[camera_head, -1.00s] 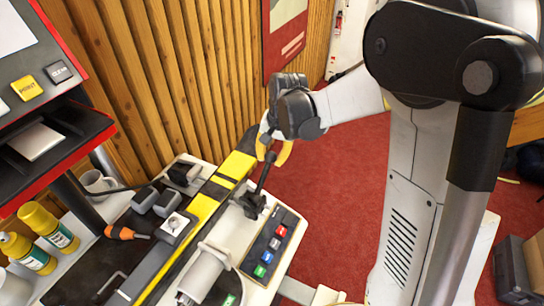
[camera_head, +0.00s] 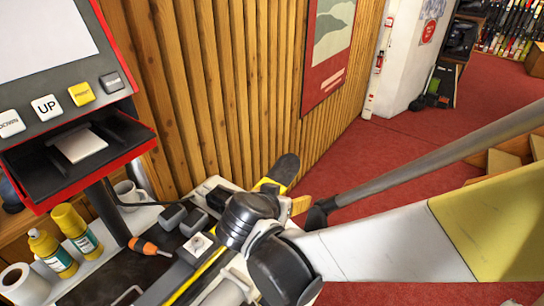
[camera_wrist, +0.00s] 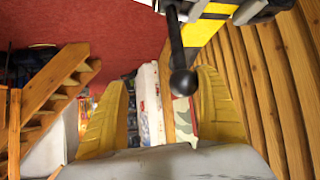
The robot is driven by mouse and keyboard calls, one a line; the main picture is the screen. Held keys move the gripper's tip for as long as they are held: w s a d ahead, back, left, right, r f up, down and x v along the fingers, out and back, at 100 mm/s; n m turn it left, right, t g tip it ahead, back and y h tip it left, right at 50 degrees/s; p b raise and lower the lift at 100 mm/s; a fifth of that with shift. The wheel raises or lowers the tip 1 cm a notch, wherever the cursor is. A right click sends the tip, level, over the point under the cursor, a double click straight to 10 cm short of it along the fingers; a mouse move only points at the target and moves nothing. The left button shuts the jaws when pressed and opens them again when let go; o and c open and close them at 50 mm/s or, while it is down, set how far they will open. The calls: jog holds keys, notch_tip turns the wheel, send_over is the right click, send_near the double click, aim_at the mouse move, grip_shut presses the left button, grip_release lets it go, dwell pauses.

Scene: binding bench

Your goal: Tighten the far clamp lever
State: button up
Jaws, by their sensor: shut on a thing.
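The far clamp lever (camera_wrist: 177,45) shows in the wrist view as a dark rod ending in a round black knob. The knob lies between the yellow fingers of my gripper (camera_wrist: 162,80), nearer the right finger. My gripper is shut on the lever, though the contact itself is not clear in this view. In the head view my wrist and forearm cover the lever and its clamp. Only a small yellow-orange piece (camera_head: 300,205), probably a fingertip, shows beside my wrist there.
A yellow-and-black bar (camera_head: 285,171) runs along the bench beside the slatted wall (camera_head: 225,90). A red-edged control panel (camera_head: 75,60), yellow bottles (camera_head: 75,232), a paper roll (camera_head: 22,283) and an orange-handled tool (camera_head: 145,246) are at left. Red carpet is open beyond.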

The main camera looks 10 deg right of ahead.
jog(key=shift+s+a+f+t+h+b, duration=0.15)
jog(key=shift+s+t+h+b, duration=0.15)
jog(key=shift+s, duration=0.15)
jog(key=shift+s+a+f+t+h+b, duration=0.2)
jog(key=shift+s+h, duration=0.1)
jog(key=shift+s, duration=0.1)
jog(key=shift+s+a+b, duration=0.3)
jog(key=shift+s, duration=0.2)
jog(key=shift+s+a, duration=0.15)
jog(key=shift+s, duration=0.05)
jog(key=shift+c, duration=0.2)
jog(key=o, duration=0.7)
jog(key=shift+d+r, duration=0.15)
jog(key=shift+d, duration=0.05)
jog(key=shift+c, duration=0.5)
jog(key=shift+a, duration=0.15)
jog(key=shift+c, duration=0.3)
